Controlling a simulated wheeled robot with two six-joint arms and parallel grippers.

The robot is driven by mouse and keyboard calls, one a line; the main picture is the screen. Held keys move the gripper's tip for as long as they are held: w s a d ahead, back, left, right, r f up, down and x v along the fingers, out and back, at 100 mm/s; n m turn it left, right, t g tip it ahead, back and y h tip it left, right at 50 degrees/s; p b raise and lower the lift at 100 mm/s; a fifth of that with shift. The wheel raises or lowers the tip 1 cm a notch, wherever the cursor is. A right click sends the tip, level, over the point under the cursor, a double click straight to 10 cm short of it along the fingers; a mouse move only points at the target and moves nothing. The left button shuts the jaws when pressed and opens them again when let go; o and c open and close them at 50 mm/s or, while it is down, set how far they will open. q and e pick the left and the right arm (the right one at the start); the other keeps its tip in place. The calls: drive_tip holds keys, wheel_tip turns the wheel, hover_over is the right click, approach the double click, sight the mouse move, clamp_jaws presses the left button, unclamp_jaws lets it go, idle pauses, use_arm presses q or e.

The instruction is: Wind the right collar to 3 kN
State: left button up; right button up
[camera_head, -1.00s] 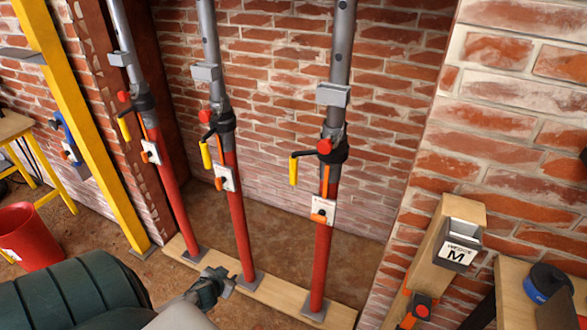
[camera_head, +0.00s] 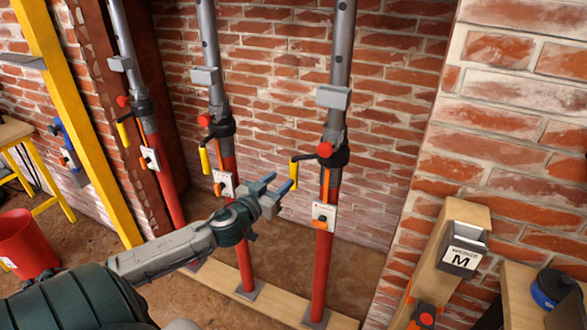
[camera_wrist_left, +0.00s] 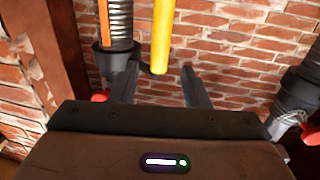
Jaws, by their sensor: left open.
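The right prop is a grey tube (camera_head: 341,50) over a red tube (camera_head: 321,260). Its dark collar (camera_head: 338,156) carries a red knob (camera_head: 325,149) and a yellow handle (camera_head: 293,173) hanging on its left. A white plate (camera_head: 323,217) with an orange pointer sits below; its reading is too small to tell. My left gripper (camera_head: 279,184) is open and empty, its fingertips beside the yellow handle's lower part. In the left wrist view, a yellow handle (camera_wrist_left: 162,38) shows beyond and between the open fingers, not visibly gripped. My right gripper is out of view.
The middle prop (camera_head: 238,205) and left prop (camera_head: 169,190) stand alongside on a wooden board (camera_head: 275,304), with similar collars and handles. A wedge box (camera_head: 462,248) is at the right, a red bucket (camera_head: 26,243) at the left. A brick wall (camera_head: 270,110) stands behind.

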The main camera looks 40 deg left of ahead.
sight(291, 170)
use_arm(q)
drive_tip(key=w+p, duration=0.1)
drive_tip(key=w, duration=0.1)
drive_tip(key=w+p, duration=0.1)
drive_tip(key=w, duration=0.1)
drive_tip(key=w+p, duration=0.1)
drive_tip(key=w, duration=0.1)
drive_tip(key=shift+a+r, duration=0.2)
drive_tip(key=shift+a, duration=0.05)
drive_tip(key=shift+w+f, duration=0.15)
drive_tip(key=shift+w, duration=0.6)
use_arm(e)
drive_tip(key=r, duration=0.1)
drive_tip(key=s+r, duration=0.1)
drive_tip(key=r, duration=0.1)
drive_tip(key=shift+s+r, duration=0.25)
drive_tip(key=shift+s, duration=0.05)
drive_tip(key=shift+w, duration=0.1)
use_arm(q)
clamp_jaws()
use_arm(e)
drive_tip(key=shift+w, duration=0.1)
